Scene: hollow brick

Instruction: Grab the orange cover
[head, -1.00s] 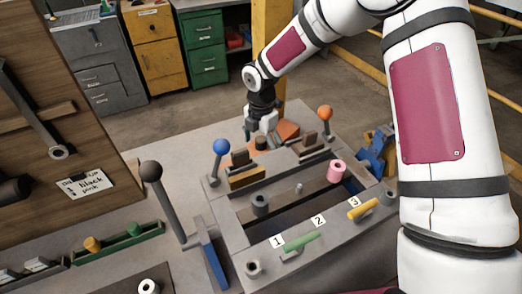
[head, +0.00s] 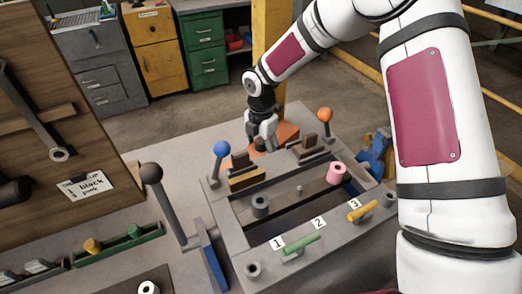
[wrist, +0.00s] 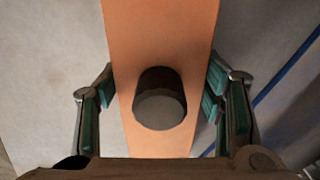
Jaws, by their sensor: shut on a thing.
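The orange cover (head: 286,131) lies at the far side of the grey fixture on the table, partly hidden behind my gripper. In the wrist view the orange cover (wrist: 160,40) is a long flat strip with a dark round knob (wrist: 160,98) standing on it. My gripper (head: 262,143) points down over the cover. In the wrist view my gripper (wrist: 157,100) has one green-padded finger at each long side of the strip, with the knob between them. It is shut on the cover; the exact contact is hard to see.
A blue-knobbed lever (head: 221,149) and an orange-knobbed lever (head: 325,116) stand either side of my gripper. Brown blocks (head: 243,173) sit nearer. The fixture (head: 236,240) holds a pink ring (head: 336,173) and green (head: 300,244) and yellow handles (head: 362,211).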

